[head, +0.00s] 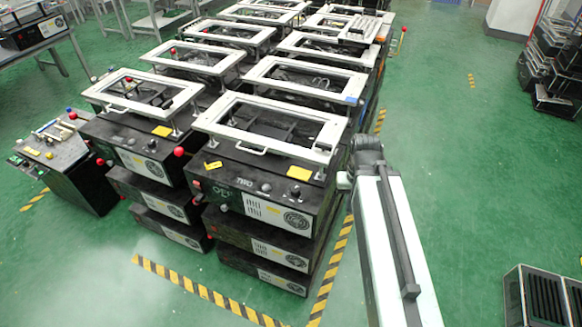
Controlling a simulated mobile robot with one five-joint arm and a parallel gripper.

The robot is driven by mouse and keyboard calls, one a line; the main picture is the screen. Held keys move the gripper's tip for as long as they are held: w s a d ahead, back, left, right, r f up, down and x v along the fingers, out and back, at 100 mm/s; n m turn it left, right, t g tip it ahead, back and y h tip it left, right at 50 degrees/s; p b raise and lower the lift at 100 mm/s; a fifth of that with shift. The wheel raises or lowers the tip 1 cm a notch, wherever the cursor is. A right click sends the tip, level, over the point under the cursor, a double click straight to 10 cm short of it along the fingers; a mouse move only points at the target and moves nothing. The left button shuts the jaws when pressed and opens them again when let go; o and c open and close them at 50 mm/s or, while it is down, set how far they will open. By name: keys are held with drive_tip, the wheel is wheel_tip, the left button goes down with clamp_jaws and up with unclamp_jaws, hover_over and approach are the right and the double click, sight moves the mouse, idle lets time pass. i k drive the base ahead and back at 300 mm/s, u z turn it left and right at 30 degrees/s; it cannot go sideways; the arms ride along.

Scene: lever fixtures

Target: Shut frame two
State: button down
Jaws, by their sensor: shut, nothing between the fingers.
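Frame two (228,127) is the white rectangular frame on the front right black fixture (232,199), whose front is marked TWO. The frame stands raised above the fixture top on short metal supports, with a gap beneath it. A white handle (252,150) sits on its front bar. My gripper (366,146) is the dark end of my arm, just right of the frame's right side and apart from the handle. It is shut and empty; its fingers are hard to make out.
A similar fixture with a raised white frame (97,95) stands to the left, with several more behind. A black control console (78,172) is at far left. Yellow-black floor tape (205,293) borders the stacks.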

sight(266, 137)
drive_tip(key=u, duration=2.85)
drive_tip(key=k, duration=0.8)
drive_tip(key=z, duration=0.45)
drive_tip(key=i, duration=0.45)
